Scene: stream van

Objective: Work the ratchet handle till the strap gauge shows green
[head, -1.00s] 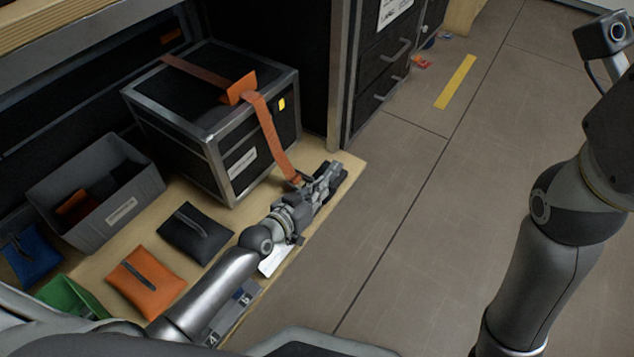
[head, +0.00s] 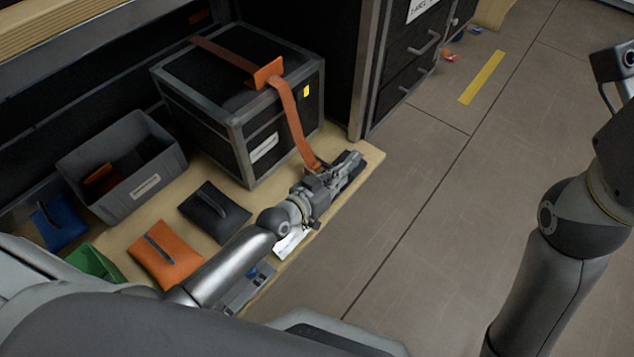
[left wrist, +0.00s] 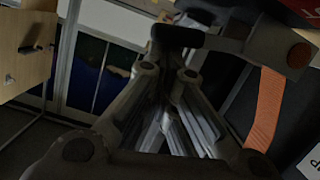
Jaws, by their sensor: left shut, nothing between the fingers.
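An orange strap (head: 291,116) runs over the black case (head: 215,75) and down its front to the shelf edge. My left gripper (head: 347,170) is at the strap's lower end, its fingers shut with nothing between them. In the left wrist view the shut fingers (left wrist: 178,60) are close to a dark bar, probably the ratchet handle (left wrist: 177,36); I cannot tell whether they touch. The ratchet body (left wrist: 265,40) and the strap (left wrist: 266,108) are to their right. The gripper mostly hides the ratchet in the head view. A small yellow patch (head: 307,91) is on the case; I cannot tell whether it is the gauge. My right gripper is out of view.
A grey bin (head: 165,187), a black pouch (head: 214,212), an orange pouch (head: 166,256), a blue pouch (head: 58,226) and a green container (head: 92,262) stand left of my left arm. A drawer cabinet (head: 405,70) is behind.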

